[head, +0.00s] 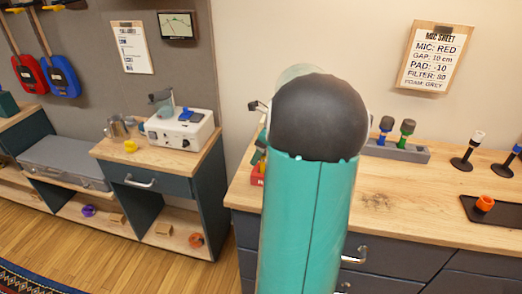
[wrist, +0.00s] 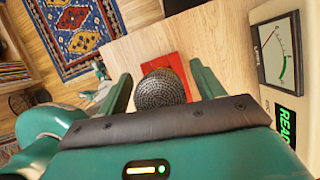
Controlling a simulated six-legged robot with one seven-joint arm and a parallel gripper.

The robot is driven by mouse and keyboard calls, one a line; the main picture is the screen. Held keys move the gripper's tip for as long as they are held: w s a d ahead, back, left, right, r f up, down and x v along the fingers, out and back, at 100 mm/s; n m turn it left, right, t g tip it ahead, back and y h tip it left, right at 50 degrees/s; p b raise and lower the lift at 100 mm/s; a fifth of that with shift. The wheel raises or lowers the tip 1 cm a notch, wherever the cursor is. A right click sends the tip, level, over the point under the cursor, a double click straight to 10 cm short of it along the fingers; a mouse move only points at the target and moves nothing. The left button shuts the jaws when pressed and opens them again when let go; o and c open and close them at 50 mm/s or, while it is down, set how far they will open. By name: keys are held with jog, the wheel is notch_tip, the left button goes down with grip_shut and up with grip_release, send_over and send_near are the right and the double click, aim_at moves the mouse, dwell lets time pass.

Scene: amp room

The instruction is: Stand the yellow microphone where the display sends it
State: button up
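In the wrist view my gripper (wrist: 162,88) has its two fingers apart, with a dark grey mesh microphone head (wrist: 162,88) between them. The body of that microphone is hidden, so I cannot tell its colour or whether the fingers press on it. I cannot pick out a yellow microphone for certain. A display (wrist: 289,120) at the right edge shows green letters, cut off, starting "REA", beside a needle meter (wrist: 279,50). In the head view my own arm hides the gripper and part of the bench.
A grey rack (head: 396,151) holds a blue microphone (head: 386,124) and a green one (head: 407,127). A white-topped stand (head: 470,151) and a dark tray (head: 492,212) stand farther right. A red flat piece (wrist: 165,66) lies beyond the mesh head. The bench front is clear.

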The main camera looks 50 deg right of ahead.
jog(key=v, duration=1.3)
jog(key=shift+r, duration=0.4)
jog(key=shift+s, duration=0.1)
jog(key=w+a+r+n+h, duration=0.1)
jog(key=w+a+n, duration=0.2)
jog(key=a+n, duration=0.6)
jog(key=w+a+n, duration=0.2)
jog(key=a+n, duration=0.3)
jog(key=a, duration=0.9)
jog(key=s+a+f+n, duration=0.2)
jog(key=s+a+n, duration=0.2)
jog(key=a+n, duration=0.5)
jog(key=s+a+f+n+t, duration=0.1)
jog(key=s+a+f+n, duration=0.2)
jog(key=a+n, duration=0.6)
jog(key=shift+s+a+f+n, duration=0.2)
jog(key=shift+s+a+n, duration=0.2)
jog(key=shift+s+a, duration=0.3)
jog(key=shift+w, duration=0.15)
